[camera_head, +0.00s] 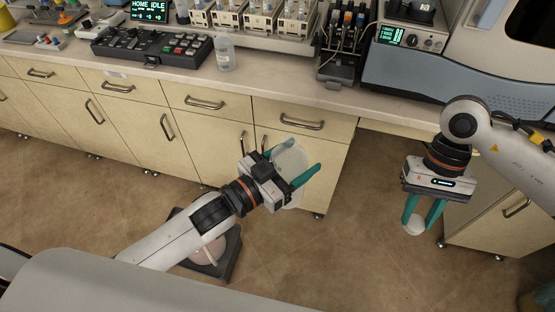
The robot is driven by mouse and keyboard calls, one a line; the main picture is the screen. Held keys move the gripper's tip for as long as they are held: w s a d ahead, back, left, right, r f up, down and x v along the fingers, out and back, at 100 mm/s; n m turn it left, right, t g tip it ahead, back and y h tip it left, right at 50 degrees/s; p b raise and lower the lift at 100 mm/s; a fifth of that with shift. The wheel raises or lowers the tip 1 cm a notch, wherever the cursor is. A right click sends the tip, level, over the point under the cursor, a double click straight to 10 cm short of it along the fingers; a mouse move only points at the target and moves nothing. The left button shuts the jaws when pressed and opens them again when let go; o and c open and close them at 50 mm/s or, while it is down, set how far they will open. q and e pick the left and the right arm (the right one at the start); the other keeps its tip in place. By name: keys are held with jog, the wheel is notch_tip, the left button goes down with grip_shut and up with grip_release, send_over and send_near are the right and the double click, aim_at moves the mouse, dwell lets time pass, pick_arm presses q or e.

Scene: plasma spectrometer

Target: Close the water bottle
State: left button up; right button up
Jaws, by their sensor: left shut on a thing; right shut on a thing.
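My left gripper (293,162) is shut on a pale, translucent water bottle (291,178), with its green fingers on either side of it. The bottle is held in the air in front of the counter, and the gripper partly covers it. Its mouth is not clear to see. My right gripper (418,222) points down at the right and is shut on a small white cap (413,228) between its green fingertips. The cap is well apart from the bottle, to its right and lower in the picture.
The counter (280,88) runs along the back above drawers and cabinets. A clear bottle (225,54), a control panel (153,46), a dark rack (343,50) and a large instrument (415,75) stand on it. The space between my grippers is free.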

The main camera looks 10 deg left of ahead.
pick_arm(q)
jog(key=shift+w+d+h, duration=0.15)
jog(key=shift+d+h, duration=0.15)
jog(key=shift+d, duration=0.05)
pick_arm(e)
jog(key=shift+a, duration=0.1)
jog(key=w+a+r+m+t+y, duration=0.1)
jog(key=w+a+r+m, duration=0.25)
jog(key=a, duration=0.25)
jog(key=w+a+r+m+y, duration=0.2)
jog(key=a+r+m, duration=0.2)
jog(key=a+r, duration=0.15)
pick_arm(q)
jog(key=shift+r, duration=0.1)
pick_arm(e)
notch_tip(320, 180, up, 9)
jog(key=m+t+y, duration=0.1)
jog(key=m+t, duration=0.1)
jog(key=m, duration=0.5)
send_over(298, 147)
jog(key=shift+w+f, duration=0.1)
jog(key=shift+w, duration=0.3)
jog(key=shift+f, duration=0.15)
jog(key=shift+f, duration=1.85)
